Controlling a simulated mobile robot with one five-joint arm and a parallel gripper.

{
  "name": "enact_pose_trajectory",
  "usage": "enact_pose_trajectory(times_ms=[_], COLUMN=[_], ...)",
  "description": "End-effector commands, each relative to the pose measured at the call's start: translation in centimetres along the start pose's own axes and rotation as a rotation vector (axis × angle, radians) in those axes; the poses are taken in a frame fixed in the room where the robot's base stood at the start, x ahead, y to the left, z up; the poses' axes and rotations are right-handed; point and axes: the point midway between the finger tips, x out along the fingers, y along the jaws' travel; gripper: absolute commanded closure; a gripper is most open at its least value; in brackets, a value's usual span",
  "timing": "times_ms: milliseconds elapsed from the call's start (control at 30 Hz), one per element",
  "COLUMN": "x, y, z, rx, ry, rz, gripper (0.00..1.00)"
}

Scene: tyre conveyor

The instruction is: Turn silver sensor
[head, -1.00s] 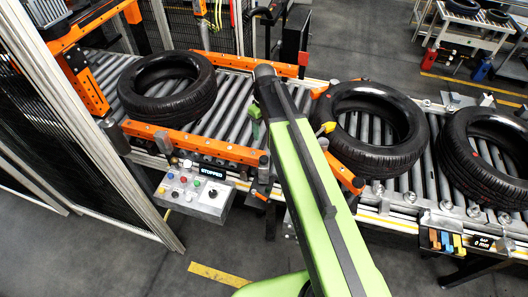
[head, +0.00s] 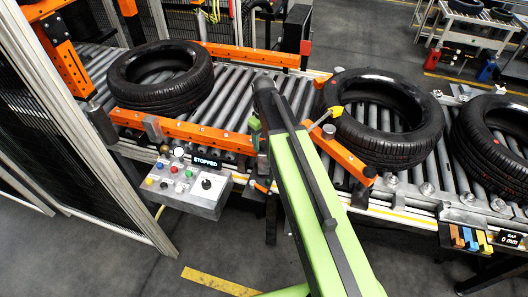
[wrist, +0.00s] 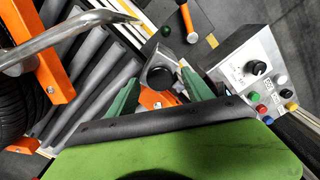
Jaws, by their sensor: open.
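A small silver housing with a dark round face (wrist: 160,76), which looks like the silver sensor, is at the conveyor edge in the wrist view. My gripper (wrist: 161,80) is open, with its two green fingers on either side of the housing. I cannot tell whether they touch it. In the head view my gripper (head: 256,134) is over the near edge of the conveyor, where my own arm hides most of this spot.
A control box (head: 190,185) with buttons, a knob and a "STOPPED" display is close by. Tyres lie on the rollers at left (head: 165,92) and right (head: 395,145). Orange rails (head: 185,133) and a yellow-tipped silver rod (head: 333,113) are near my arm.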

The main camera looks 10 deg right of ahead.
Motion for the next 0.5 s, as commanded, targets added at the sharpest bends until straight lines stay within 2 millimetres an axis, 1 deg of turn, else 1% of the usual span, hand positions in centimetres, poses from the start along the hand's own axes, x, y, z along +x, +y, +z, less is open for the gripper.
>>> enact_pose_trajectory(times_ms=[33,67,333,367,500], x=[1.12,1.24,1.05,1.05,1.05], y=[0.0,0.01,0.07,0.08,0.08], z=[0.0,0.0,0.04,0.04,0.05], rx=[0.0,0.0,0.001,0.001,0.001], ry=[0.0,0.0,0.0,0.0,0.0], rz=[0.0,0.0,0.0,0.0,0.0], gripper=[0.41,0.41,0.41,0.43,0.62])
